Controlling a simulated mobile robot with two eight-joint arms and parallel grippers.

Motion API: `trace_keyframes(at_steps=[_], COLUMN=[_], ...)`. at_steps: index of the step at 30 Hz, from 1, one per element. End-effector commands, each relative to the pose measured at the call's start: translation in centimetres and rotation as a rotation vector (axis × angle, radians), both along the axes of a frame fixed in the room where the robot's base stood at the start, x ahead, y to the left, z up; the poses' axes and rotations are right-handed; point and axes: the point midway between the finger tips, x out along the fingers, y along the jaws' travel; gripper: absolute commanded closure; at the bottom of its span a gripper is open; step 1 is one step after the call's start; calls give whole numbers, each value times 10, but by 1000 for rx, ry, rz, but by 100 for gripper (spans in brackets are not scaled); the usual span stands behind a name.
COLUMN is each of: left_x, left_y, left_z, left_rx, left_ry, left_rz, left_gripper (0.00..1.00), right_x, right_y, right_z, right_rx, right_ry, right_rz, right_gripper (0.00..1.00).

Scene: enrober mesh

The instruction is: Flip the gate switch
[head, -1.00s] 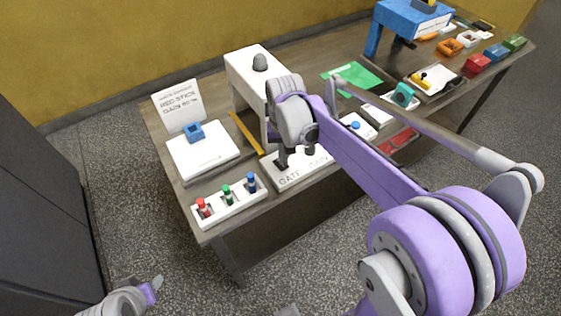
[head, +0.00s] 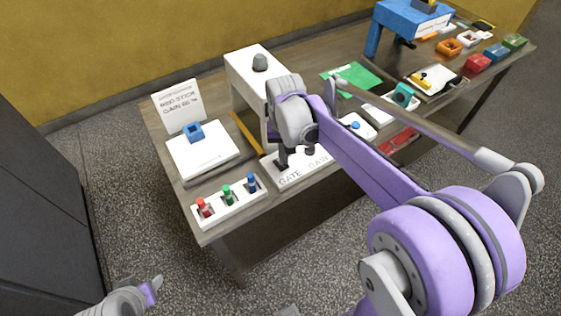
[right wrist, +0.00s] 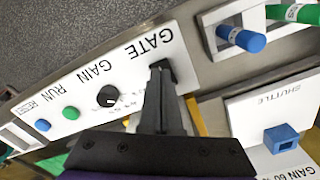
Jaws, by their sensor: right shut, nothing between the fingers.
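The gate switch (right wrist: 160,66) is a small black piece beside the word GATE on a white panel (right wrist: 85,72) in the right wrist view. The panel also shows in the head view (head: 318,163), where my gripper covers much of the switch. My right gripper (head: 283,160) is shut and empty, pointing down at the GATE end of the panel. In the right wrist view its fingertips (right wrist: 160,80) are right at the switch; I cannot tell whether they touch it. My left gripper (head: 155,287) is at the lower left, off the table; its jaw opening is unclear.
The panel also carries a black GAIN knob (right wrist: 107,96), a green RUN button (right wrist: 71,113) and a blue RESET button (right wrist: 43,125). Nearby are a rack of coloured sticks (head: 229,209), a white SHUTTLE plate (head: 208,158) with a blue block, and a white machine (head: 247,75).

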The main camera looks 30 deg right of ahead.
Motion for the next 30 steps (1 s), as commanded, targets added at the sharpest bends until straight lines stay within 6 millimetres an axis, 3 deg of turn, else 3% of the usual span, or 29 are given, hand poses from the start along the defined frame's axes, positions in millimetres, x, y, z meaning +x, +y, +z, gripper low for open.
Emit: trace_keyframes(at_steps=[30], left_x=[-4], left_y=[0], left_z=[-11], left_rx=[0], left_ry=[7], left_rz=[0], left_gripper=[50], right_x=[0], right_y=[0], right_z=[-14], right_rx=[0], right_ry=[1], right_rz=[0], right_gripper=[100])
